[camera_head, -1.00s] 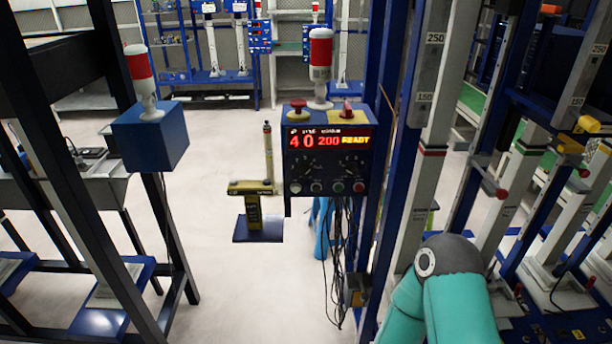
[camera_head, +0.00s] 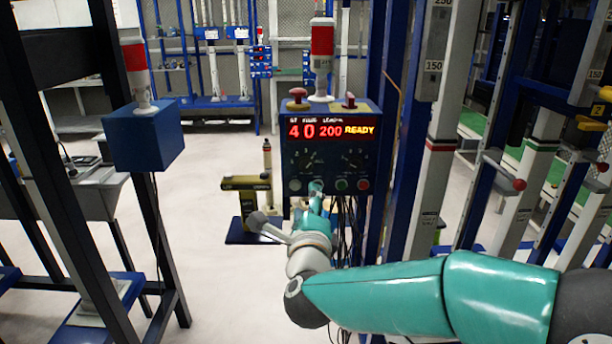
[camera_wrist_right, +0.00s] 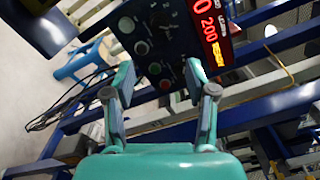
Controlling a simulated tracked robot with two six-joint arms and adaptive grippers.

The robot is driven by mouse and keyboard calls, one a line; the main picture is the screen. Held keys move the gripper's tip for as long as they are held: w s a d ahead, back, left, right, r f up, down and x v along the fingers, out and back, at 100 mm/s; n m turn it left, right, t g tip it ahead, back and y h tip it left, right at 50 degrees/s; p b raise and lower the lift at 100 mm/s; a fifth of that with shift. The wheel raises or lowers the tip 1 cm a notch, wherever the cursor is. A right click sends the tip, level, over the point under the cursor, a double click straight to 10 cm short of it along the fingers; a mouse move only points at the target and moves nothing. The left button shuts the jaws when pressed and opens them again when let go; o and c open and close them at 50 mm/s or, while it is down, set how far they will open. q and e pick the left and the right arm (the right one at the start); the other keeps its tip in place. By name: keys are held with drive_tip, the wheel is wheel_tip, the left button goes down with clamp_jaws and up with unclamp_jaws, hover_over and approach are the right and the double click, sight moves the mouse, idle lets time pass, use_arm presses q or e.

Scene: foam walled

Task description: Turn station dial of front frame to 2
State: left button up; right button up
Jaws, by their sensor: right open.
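The control box (camera_head: 333,135) of the front frame is dark blue, with a lit display (camera_head: 331,131) reading 40, 200 and READY. Below the display are a left dial (camera_head: 306,160) and a right dial (camera_head: 354,159); their labels and pointer settings are too small to read. My right gripper (camera_head: 314,198) is in front of the lower part of the box, below the dials, partly covering the button row. In the right wrist view my right gripper (camera_wrist_right: 160,74) is open and empty, its fingers apart with the panel beyond them. My left gripper is not in view.
A row of buttons, including a red one (camera_head: 362,185), runs along the panel's lower edge. A red-and-white lamp (camera_head: 322,55) stands on top. Cables hang below. Blue and white uprights (camera_head: 432,150) stand close on the right. Open floor (camera_head: 215,165) lies to the left.

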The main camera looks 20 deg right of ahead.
sight(306, 169)
drive_tip(key=p+x, duration=0.1)
drive_tip(key=x, duration=0.7)
drive_tip(key=p+x, duration=0.2)
drive_tip(key=x, duration=0.5)
drive_tip(key=shift+w+d+f, duration=0.15)
drive_tip(key=shift+w+f, duration=0.05)
drive_tip(key=shift+w, duration=0.15)
clamp_jaws()
